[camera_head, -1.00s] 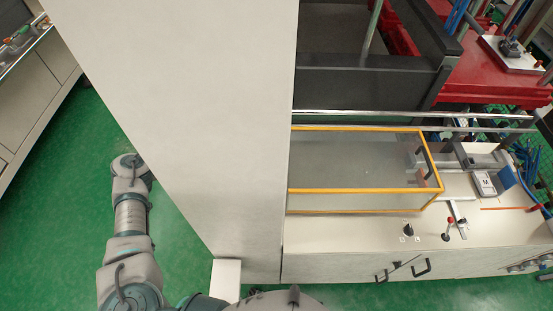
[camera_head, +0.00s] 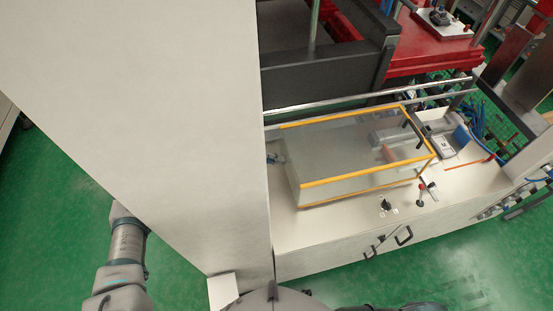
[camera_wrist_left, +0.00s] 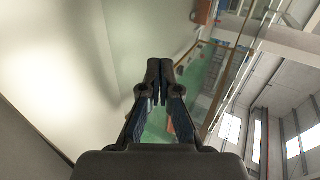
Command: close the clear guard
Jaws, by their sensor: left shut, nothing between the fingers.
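The clear guard (camera_head: 345,160) is a transparent box with yellow-orange edges, lying on the beige machine bench in the head view. A dark handle shows at its right end. I cannot tell from this view whether it is fully down. My left gripper (camera_wrist_left: 158,75) shows in the left wrist view with its two dark fingers together and nothing between them. My right gripper is not in view.
The tall cream panel (camera_head: 140,110) stands between my left arm and the bench. A red machine part (camera_head: 430,50) is behind. Green floor (camera_head: 60,210) is open at the left.

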